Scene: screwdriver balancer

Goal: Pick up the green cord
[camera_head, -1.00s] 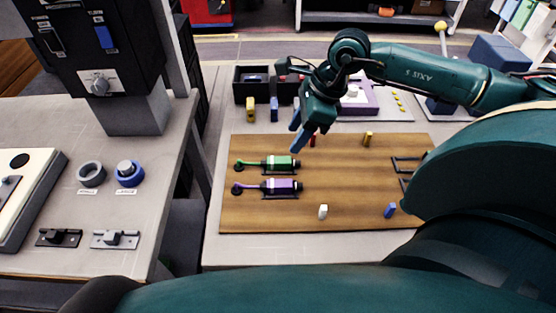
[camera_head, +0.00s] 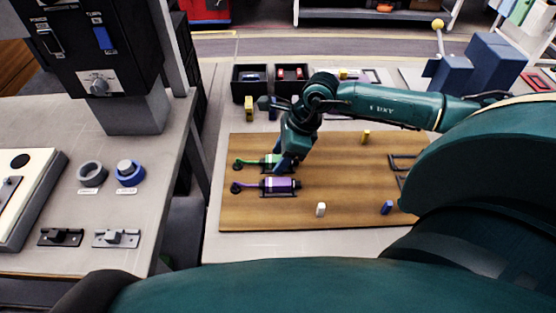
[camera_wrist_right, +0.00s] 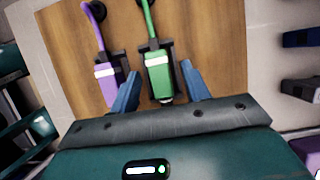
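The green cord (camera_head: 247,161) ends in a green and black body that lies on a wooden board. My right gripper (camera_head: 281,165) is over this body and hides part of it in the head view. In the right wrist view, the green body (camera_wrist_right: 159,80) lies between the two blue fingers of my right gripper (camera_wrist_right: 160,90). The fingers are open with gaps on both sides. A purple cord (camera_head: 250,186) with a purple body lies parallel to it, nearer to me; it also shows in the right wrist view (camera_wrist_right: 107,80). My left gripper is not in view.
The wooden board (camera_head: 340,180) is mostly bare in its middle. A white block (camera_head: 321,209), a blue block (camera_head: 386,207) and a yellow block (camera_head: 366,137) stand on it. Black bins (camera_head: 250,85) stand behind the board. A console table (camera_head: 150,210) is at the left.

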